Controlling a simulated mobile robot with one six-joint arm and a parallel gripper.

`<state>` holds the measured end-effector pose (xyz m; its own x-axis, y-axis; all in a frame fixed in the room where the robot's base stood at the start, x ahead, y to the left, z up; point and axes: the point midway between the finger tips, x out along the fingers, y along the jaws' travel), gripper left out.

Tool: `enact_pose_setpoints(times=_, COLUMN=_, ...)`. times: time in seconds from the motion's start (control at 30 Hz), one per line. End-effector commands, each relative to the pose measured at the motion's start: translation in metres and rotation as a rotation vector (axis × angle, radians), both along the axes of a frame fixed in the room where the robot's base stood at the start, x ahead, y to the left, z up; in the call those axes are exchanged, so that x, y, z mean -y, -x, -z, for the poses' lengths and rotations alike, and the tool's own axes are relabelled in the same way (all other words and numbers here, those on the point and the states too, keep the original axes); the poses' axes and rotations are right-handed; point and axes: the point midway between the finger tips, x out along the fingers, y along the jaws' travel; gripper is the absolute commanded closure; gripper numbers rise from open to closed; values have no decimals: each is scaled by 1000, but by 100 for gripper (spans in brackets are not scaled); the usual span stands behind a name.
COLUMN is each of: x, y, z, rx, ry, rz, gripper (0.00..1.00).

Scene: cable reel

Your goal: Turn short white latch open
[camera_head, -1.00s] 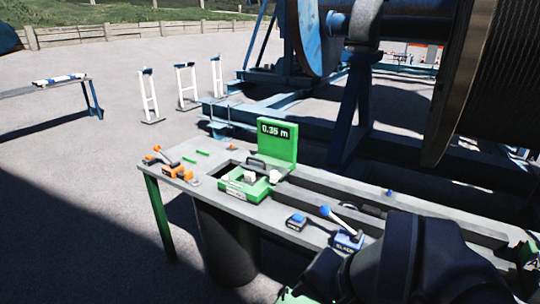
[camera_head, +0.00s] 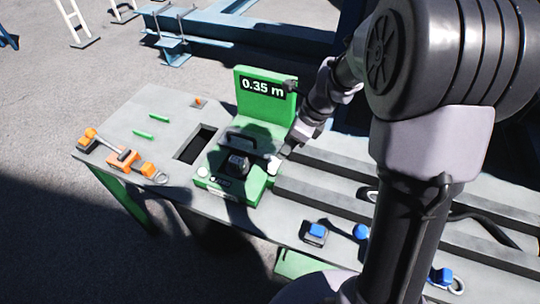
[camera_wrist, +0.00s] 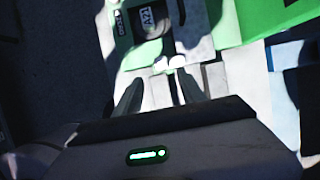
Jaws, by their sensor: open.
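The green measuring machine (camera_head: 262,130) stands on the grey bench, with a display reading 0.35 m and a dark handle on its bed. The short white latch (camera_head: 273,166) appears as a small white piece at the machine's right side. In the wrist view, small white rounded ends (camera_wrist: 176,62) lie just beyond my fingertips. My gripper (camera_wrist: 160,82) is open and points at them, with nothing visibly held between its fingers. In the head view my gripper (camera_head: 284,152) is at the machine's right edge, close to the latch. I cannot tell whether they touch.
Orange clamps (camera_head: 122,155) lie on the bench's left end, near a dark rectangular opening (camera_head: 195,143). Blue-topped fittings (camera_head: 316,233) sit along the front right. Dark rails (camera_head: 330,185) run right from the machine.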

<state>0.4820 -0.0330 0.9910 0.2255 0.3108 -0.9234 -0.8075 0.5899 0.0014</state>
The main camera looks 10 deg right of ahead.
Motion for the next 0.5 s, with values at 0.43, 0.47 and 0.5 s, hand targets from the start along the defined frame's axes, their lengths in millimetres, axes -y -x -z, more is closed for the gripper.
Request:
enact_pose_setpoints(times=0.43, x=-31, y=-23, z=94, rx=2, ry=1, rz=-2, gripper=53)
enact_pose_setpoints(times=0.47, x=-32, y=-23, z=95, rx=2, ry=1, rz=-2, gripper=53)
enact_pose_setpoints(times=0.5, x=-32, y=-23, z=96, rx=2, ry=1, rz=-2, gripper=53)
